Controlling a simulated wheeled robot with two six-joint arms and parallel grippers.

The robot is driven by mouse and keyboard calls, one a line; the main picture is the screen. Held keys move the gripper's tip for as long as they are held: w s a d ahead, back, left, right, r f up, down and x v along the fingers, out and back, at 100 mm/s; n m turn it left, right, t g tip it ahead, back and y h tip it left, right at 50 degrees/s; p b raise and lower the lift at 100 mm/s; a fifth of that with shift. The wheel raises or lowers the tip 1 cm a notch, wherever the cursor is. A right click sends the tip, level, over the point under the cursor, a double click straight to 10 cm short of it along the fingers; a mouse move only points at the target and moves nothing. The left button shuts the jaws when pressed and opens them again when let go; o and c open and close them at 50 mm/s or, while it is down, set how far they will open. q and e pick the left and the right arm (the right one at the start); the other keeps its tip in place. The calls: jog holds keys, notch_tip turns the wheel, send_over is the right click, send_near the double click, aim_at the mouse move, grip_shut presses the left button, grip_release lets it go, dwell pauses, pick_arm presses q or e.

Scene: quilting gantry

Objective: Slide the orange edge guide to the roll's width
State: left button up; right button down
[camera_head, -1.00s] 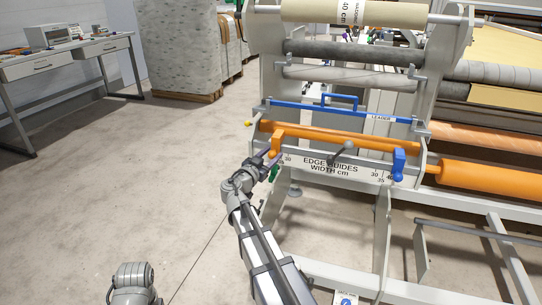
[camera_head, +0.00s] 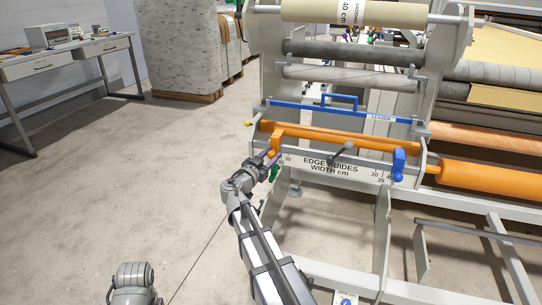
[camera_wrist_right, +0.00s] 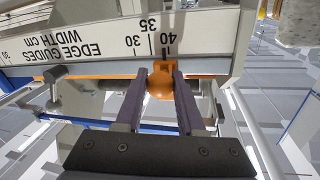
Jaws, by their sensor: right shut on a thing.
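The orange edge guide (camera_head: 278,142) sits at the left end of the rail above the white width scale (camera_head: 330,168). My right gripper (camera_head: 270,158) is at its lower knob. In the right wrist view the two dark fingers (camera_wrist_right: 160,88) are shut on the orange knob (camera_wrist_right: 160,82), one on each side. There the guide stands by the 40 mark of the scale, with 35 and 30 beside it. The blue edge guide (camera_head: 398,163) is at the scale's right end. The cream roll (camera_head: 350,12) at the top is labelled 40 cm. My left gripper is not in view.
A dark clamp lever (camera_head: 343,152) sticks out mid-scale. A blue leader bar with a handle (camera_head: 340,101) lies above the orange roller (camera_head: 345,138). White frame legs stand below. The floor to the left is clear up to a bench (camera_head: 70,58).

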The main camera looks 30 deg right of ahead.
jog(key=shift+w, duration=0.1)
jog(key=shift+w+a, duration=0.1)
jog(key=shift+w, duration=0.05)
jog(key=c, duration=0.5)
grip_release()
jog(key=shift+r, duration=0.1)
jog(key=v, duration=0.8)
